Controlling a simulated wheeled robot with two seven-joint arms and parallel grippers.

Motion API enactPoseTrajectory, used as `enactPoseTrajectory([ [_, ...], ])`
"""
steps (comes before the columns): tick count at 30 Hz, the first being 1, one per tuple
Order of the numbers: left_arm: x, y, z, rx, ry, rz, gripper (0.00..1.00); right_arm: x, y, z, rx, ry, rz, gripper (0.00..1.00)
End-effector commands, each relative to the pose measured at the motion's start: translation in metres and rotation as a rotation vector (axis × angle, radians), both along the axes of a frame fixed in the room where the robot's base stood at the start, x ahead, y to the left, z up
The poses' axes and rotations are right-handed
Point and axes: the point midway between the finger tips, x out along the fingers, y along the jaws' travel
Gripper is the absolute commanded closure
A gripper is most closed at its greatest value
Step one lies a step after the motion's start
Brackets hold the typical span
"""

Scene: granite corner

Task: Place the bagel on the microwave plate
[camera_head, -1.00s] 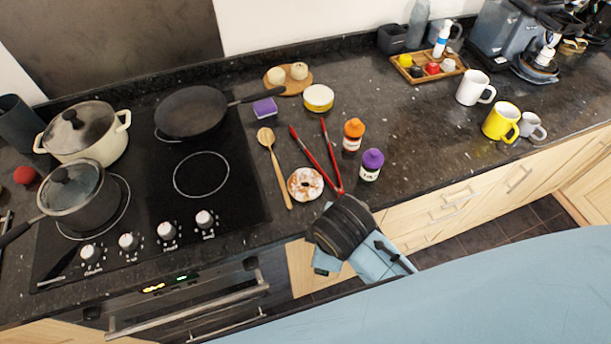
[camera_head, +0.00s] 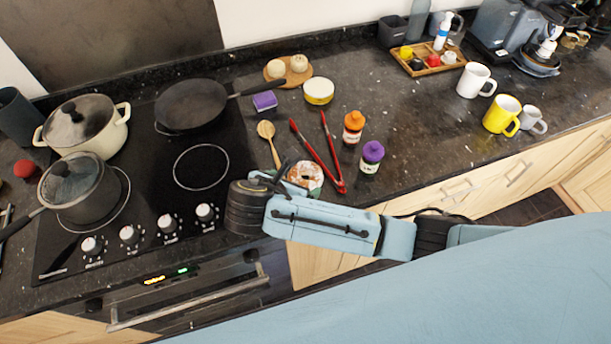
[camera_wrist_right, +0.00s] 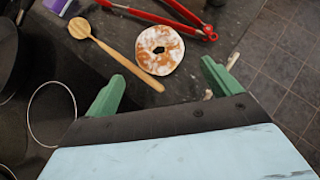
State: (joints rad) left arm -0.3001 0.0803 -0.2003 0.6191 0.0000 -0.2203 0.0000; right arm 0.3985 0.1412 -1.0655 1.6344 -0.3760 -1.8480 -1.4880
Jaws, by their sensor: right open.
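The bagel (camera_head: 303,174), round and pale with brown patches, lies on the dark counter to the right of the stove. It shows whole in the right wrist view (camera_wrist_right: 160,50). My right gripper (camera_wrist_right: 163,72) is open and empty; its two green fingers point toward the bagel, one on each side of it in that view. In the head view my right arm covers the bagel's near edge and most of the gripper. No microwave plate is in view. My left gripper is not in view.
A wooden spoon (camera_head: 266,134) lies left of the bagel and red tongs (camera_head: 324,159) lie right of it. Orange-capped (camera_head: 353,128) and purple-capped (camera_head: 371,157) bottles stand further right. Pots and a pan (camera_head: 191,105) are on the stove. Counter is free before the mugs (camera_head: 475,80).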

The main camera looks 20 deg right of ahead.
Motion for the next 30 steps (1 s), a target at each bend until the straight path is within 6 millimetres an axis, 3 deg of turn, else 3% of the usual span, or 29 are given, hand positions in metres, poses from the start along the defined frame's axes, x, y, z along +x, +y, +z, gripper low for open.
enactPoseTrajectory([
  [4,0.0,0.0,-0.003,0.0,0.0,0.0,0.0,0.014,-0.014,-0.02,0.001,0.001,-0.003,0.11],
  [11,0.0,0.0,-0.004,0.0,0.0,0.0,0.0,0.023,-0.022,-0.031,0.004,-0.001,-0.002,0.11],
  [21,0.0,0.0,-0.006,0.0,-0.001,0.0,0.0,0.048,-0.043,-0.063,0.004,0.0,-0.003,0.11],
  [30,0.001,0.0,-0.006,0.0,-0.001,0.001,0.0,0.05,-0.045,-0.065,0.006,0.0,-0.002,0.12],
])
